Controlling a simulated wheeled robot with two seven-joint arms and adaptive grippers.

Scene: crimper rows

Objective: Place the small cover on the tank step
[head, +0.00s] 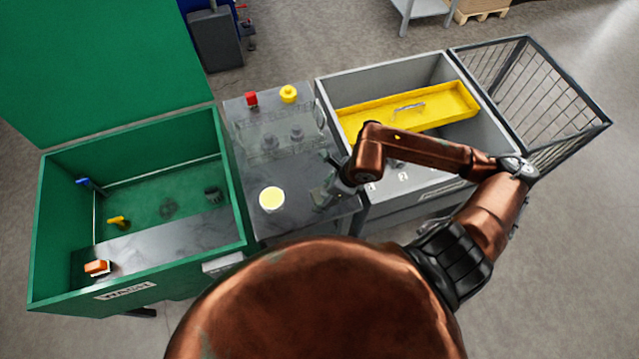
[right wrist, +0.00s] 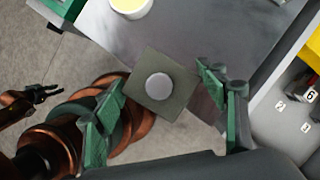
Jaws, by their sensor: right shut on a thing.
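My right gripper (head: 326,188) is low over the front right of the grey table in the head view. In the right wrist view its green fingers stand on either side of the small cover (right wrist: 142,100), a square olive-grey plate with a round grey knob, and it is shut on it. The cover is hard to make out in the head view. The green tank (head: 243,190) stands at left with its lid up. Its step (head: 165,245) is a grey ledge along the inner front. My left gripper (right wrist: 45,93) shows small and dark in the right wrist view; its opening is unclear.
An orange block (head: 98,268) lies at the step's left end; the rest is clear. The table holds a yellow-topped round pot (head: 271,199), a red piece (head: 251,99) and a yellow knob (head: 288,93). A grey bin holds a yellow tray (head: 455,103); a wire basket (head: 540,100) adjoins.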

